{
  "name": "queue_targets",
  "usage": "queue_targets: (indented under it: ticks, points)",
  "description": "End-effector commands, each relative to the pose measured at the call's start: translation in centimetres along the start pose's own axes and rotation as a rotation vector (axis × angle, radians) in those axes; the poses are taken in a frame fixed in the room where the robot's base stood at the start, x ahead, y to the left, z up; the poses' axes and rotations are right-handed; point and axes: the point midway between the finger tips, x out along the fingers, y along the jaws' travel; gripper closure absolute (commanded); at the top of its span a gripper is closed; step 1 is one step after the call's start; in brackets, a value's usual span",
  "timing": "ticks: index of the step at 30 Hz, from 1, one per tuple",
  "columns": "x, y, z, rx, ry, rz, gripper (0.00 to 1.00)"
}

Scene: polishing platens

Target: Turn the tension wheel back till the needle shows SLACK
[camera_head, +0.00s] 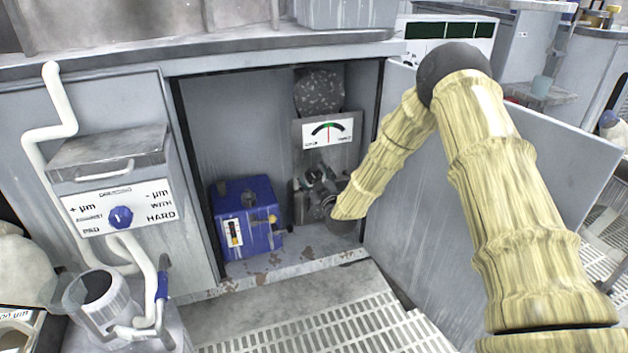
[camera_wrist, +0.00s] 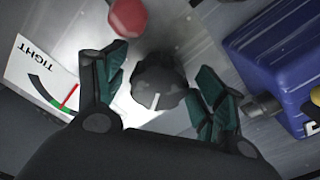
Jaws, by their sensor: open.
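The tension wheel (camera_wrist: 160,88) is a dark round knob with a white line on its face, seen in the wrist view. My gripper (camera_wrist: 162,72) is open, with one green-padded finger on each side of the wheel. Gaps show between the pads and the wheel, so no grip is visible. In the head view my gripper (camera_head: 316,184) is inside the cabinet below the gauge and hides the wheel. The white gauge (camera_head: 328,131) has a dark arc with green and red marks near its middle. In the wrist view the gauge (camera_wrist: 38,82) shows the word TIGHT; the SLACK end is not readable.
A blue box (camera_head: 262,208) stands left of my gripper in the cabinet; it is close by in the wrist view too. A red knob (camera_wrist: 127,17) is near the wheel. The open cabinet door (camera_head: 405,215) bounds the right side. A grated floor (camera_head: 300,325) lies in front.

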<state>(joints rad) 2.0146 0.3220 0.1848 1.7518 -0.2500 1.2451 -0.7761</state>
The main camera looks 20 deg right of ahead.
Motion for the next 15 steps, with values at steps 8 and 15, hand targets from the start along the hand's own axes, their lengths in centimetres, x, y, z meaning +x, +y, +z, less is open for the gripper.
queue_targets:
  ticks: [8,15]
  points:
    - [0.62,0.04,0.00,0.000,0.000,0.000,0.30]
    - [0.59,0.03,0.00,0.000,0.000,0.000,0.50]
